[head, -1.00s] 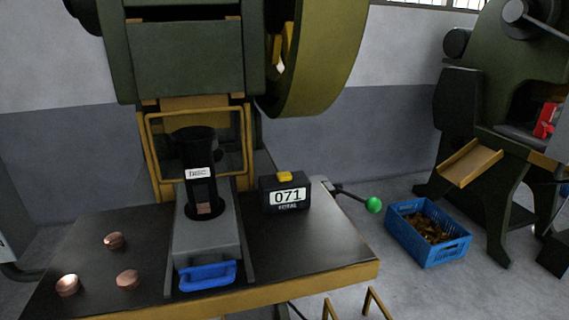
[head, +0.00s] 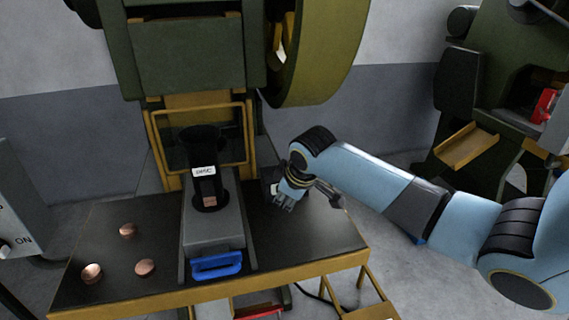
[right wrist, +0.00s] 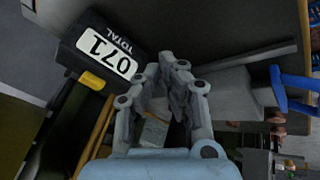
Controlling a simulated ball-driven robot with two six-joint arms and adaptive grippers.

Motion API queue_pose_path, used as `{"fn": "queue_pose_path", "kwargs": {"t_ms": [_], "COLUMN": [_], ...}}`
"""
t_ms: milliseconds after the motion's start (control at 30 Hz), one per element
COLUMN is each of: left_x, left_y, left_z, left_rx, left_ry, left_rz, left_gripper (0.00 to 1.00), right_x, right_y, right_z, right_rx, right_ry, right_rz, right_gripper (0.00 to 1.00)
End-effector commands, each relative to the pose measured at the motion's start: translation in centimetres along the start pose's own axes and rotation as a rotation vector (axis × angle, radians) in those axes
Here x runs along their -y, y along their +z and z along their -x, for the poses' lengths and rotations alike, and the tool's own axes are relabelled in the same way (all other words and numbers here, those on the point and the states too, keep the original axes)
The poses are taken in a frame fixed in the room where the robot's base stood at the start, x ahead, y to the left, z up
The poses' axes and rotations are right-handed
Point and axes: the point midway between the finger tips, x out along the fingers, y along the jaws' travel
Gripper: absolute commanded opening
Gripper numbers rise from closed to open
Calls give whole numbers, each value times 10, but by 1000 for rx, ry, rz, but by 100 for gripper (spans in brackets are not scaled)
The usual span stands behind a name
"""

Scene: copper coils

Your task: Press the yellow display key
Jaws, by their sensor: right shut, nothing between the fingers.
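In the head view only a sliver of the display box (head: 267,189) shows, and the key is hidden behind my right gripper (head: 283,206). In the right wrist view my right gripper (right wrist: 174,63) is shut and empty, beside the display box. I cannot tell that it touches the key. My left gripper is not in view.
A black feed tube (head: 205,160) stands on a grey block with a blue handle (head: 216,265), left of my right gripper. Several copper pieces (head: 145,268) lie at the left of the dark table (head: 300,248). A green press (head: 185,55) rises behind.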

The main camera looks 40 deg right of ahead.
Motion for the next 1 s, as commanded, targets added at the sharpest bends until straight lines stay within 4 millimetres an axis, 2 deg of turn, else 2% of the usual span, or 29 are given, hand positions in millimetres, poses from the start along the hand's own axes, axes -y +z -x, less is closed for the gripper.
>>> {"fn": "queue_pose_path", "kwargs": {"t_ms": [33,200,300,400,567,1000], "left_x": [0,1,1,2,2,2], "left_y": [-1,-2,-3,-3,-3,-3], "left_z": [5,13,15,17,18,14], "left_rx": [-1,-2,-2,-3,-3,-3], "left_ry": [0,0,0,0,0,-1], "left_rz": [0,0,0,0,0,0], "left_gripper": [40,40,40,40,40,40], "right_x": [-26,-93,-121,-139,-150,-149], "right_y": [-22,-70,-89,-100,-107,-106], "right_z": [8,27,38,46,50,47], "right_rx": [-20,-66,-84,-96,-103,-104], "right_ry": [21,70,91,104,112,113], "right_rz": [16,62,77,87,93,93], "right_gripper": [0,0,0,0,0,0]}}
